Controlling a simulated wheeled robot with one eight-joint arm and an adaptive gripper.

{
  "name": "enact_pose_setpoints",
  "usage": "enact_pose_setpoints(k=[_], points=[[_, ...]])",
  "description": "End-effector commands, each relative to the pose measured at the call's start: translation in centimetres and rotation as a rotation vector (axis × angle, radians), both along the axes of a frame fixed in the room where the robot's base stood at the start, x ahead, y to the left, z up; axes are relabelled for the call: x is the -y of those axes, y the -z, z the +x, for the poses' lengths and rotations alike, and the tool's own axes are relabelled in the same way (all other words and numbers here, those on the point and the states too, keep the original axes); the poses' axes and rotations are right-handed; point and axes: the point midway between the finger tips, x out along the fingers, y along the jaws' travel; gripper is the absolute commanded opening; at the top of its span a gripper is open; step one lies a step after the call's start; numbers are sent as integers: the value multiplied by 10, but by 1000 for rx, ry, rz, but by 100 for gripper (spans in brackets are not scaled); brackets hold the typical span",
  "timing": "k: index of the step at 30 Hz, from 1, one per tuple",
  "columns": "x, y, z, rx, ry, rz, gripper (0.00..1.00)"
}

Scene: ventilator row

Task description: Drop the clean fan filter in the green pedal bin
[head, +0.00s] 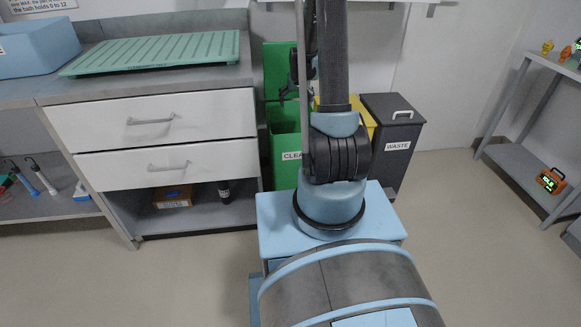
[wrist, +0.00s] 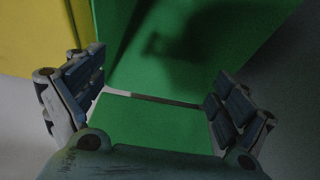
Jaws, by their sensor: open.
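The green pedal bin (head: 284,150) stands beside the drawer unit with its lid (head: 279,62) raised. Its label reads "CLEA" before my arm hides the rest. In the wrist view, green bin surfaces (wrist: 150,130) fill the space beyond my gripper (wrist: 155,98). The gripper's two padded fingers are wide apart with nothing seen between them. In the head view, the gripper is mostly hidden behind my arm, near the green bin's raised lid. I cannot make out the fan filter in either view. The bin's inside is too hidden to tell what it holds.
A yellow bin (head: 369,124) and a grey bin labelled "WASTE" (head: 397,160) stand to the right of the green one. A green slatted tray (head: 150,52) and a blue tub (head: 38,50) are on the counter. A shelf rack (head: 518,160) stands far right. Floor between is clear.

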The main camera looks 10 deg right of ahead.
Motion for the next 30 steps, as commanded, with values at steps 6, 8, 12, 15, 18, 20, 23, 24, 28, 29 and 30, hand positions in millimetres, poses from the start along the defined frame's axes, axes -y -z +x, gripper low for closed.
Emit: enact_pose_setpoints(k=[6,8,12,15,18,20,23,24,28,29,30], points=[[0,-3,-1,0,0,0,94],[0,-6,-3,0,0,0,94],[0,-19,-8,0,0,0,94],[0,-30,-13,0,0,0,94],[0,-41,-17,0,0,0,94],[0,-47,-20,-1,0,0,94],[0,-58,-25,-1,0,0,94],[0,-63,-26,-1,0,0,94],[0,-77,-32,-1,0,0,94],[0,-81,-34,-1,0,0,94],[0,-85,-35,-1,0,0,94]])
